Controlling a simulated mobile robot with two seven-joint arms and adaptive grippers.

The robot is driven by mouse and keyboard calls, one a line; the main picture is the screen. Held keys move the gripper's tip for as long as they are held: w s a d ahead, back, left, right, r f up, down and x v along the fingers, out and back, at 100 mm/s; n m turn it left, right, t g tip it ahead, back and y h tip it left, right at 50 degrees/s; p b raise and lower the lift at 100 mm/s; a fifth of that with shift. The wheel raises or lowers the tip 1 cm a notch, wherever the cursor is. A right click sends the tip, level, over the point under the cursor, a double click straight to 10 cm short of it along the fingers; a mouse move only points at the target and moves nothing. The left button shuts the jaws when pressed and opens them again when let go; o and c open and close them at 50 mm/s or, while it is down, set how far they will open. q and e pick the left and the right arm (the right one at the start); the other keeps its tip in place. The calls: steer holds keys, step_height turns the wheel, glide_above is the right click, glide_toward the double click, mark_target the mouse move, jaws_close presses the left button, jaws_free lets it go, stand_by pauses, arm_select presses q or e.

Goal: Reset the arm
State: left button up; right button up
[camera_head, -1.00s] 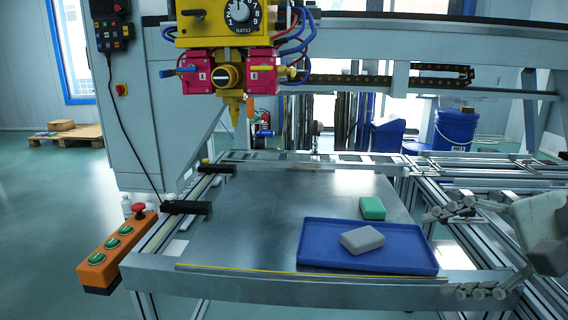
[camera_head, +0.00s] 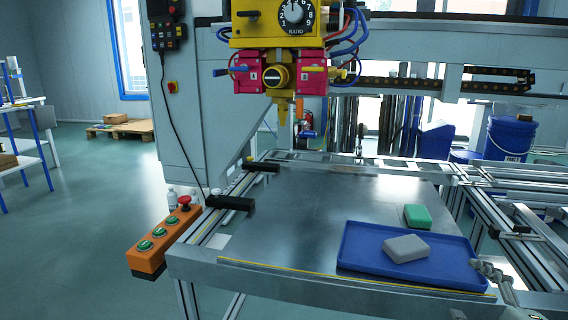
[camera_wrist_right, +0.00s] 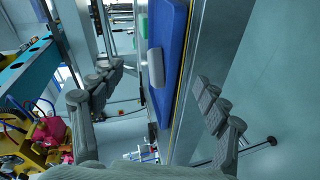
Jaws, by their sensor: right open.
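My right gripper (camera_head: 492,274) shows only in part at the lower right of the head view, by the right front corner of the blue tray (camera_head: 352,258). In the right wrist view my right gripper (camera_wrist_right: 155,77) has its two fingers spread wide, with nothing between them. The white block (camera_head: 406,248) lies in the tray. The green block (camera_head: 417,216) sits at the tray's back edge. In the wrist view the white block (camera_wrist_right: 156,68), green block (camera_wrist_right: 142,32) and tray (camera_wrist_right: 175,30) appear beyond the fingers, apart from them. My left gripper is not in view.
The metal table (camera_head: 310,215) is clear left of the tray. A yellow dispensing head (camera_head: 278,45) hangs above its back. An orange button box (camera_head: 165,240) is at the left front edge. Aluminium rails (camera_head: 530,225) run along the right side.

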steer(key=s+d+f+m+g+h, duration=0.2)
steer(key=s+f+m+g, duration=0.35)
steer(key=s+f, duration=0.55)
steer(key=a+f+m+g+y, duration=0.25)
steer(key=a+f+m, duration=0.45)
steer(key=a, duration=0.5)
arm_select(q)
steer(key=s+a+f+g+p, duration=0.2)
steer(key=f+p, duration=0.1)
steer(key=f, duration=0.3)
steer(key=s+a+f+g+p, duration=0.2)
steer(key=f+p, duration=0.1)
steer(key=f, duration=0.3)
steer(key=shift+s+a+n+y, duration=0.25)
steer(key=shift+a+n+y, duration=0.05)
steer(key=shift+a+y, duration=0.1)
arm_select(e)
steer(key=s+d+f+g, duration=0.2)
steer(key=f, duration=0.4)
steer(key=s+d+f+g, duration=0.2)
steer(key=s+d+f, duration=0.1)
steer(key=f, duration=0.2)
steer(key=shift+s+f, duration=0.2)
steer(key=shift+f, duration=0.2)
steer(key=shift+d+h, duration=0.1)
steer(key=shift+h, duration=0.15)
